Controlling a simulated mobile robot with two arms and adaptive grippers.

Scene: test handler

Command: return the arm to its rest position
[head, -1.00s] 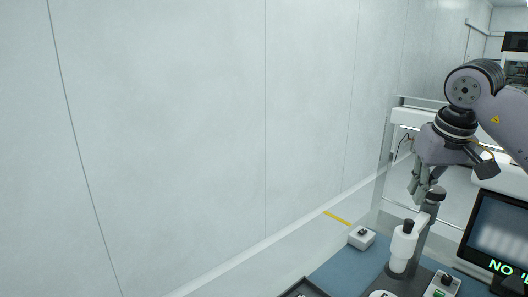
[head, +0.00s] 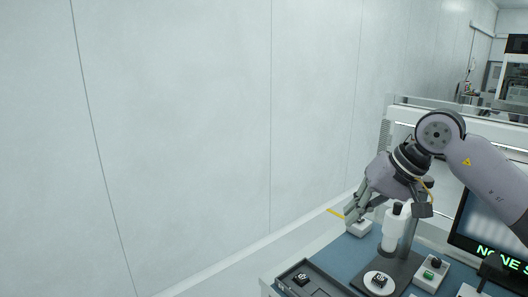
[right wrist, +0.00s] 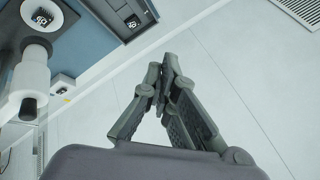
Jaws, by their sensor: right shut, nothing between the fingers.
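My right gripper (head: 352,216) is shut and empty. In the head view it hangs in front of the small white box (head: 366,231) and left of the white cylinder (head: 391,232) on its stand. In the right wrist view the fingertips of my right gripper (right wrist: 166,66) meet above the pale floor, with nothing between them. My right arm comes in from the right of the head view. My left gripper is not in view.
A blue bench top (head: 338,256) carries a dark tray (head: 325,284) with a chip, a round white plate (head: 371,287) with a chip, and a button box (head: 428,282). A monitor (head: 490,228) stands at the right. A pale wall (head: 180,130) fills the left.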

